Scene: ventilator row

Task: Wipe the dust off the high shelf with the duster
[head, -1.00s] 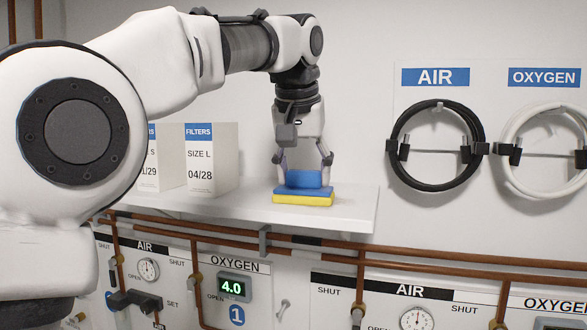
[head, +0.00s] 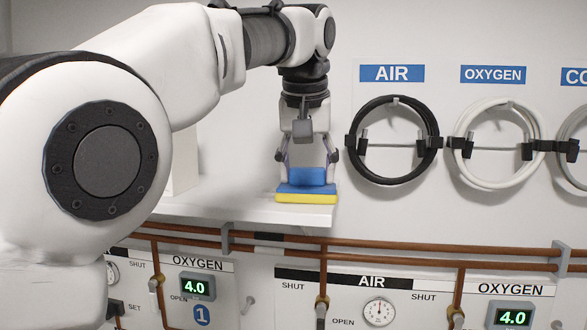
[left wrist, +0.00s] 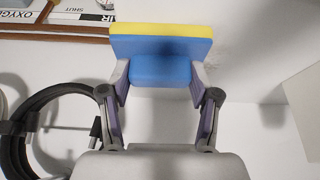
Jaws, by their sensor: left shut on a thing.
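The duster (head: 307,190) has a blue grip block on top and a yellow pad below. My left gripper (head: 310,165) points down and is shut on the blue block. The yellow pad appears to rest on the white high shelf (head: 235,208), at the shelf's right end. In the left wrist view the duster (left wrist: 160,60) sits between both fingers of the left gripper (left wrist: 163,85). A grey speckled dust patch (left wrist: 232,52) shows on the shelf surface beside the duster there. My right gripper is not in view.
A filter box (head: 183,165) stands on the shelf, mostly hidden by my left arm. A black AIR hose (head: 394,141) and a white OXYGEN hose (head: 494,146) hang on the wall to the right. Copper pipes (head: 400,247) and gauge panels run below the shelf.

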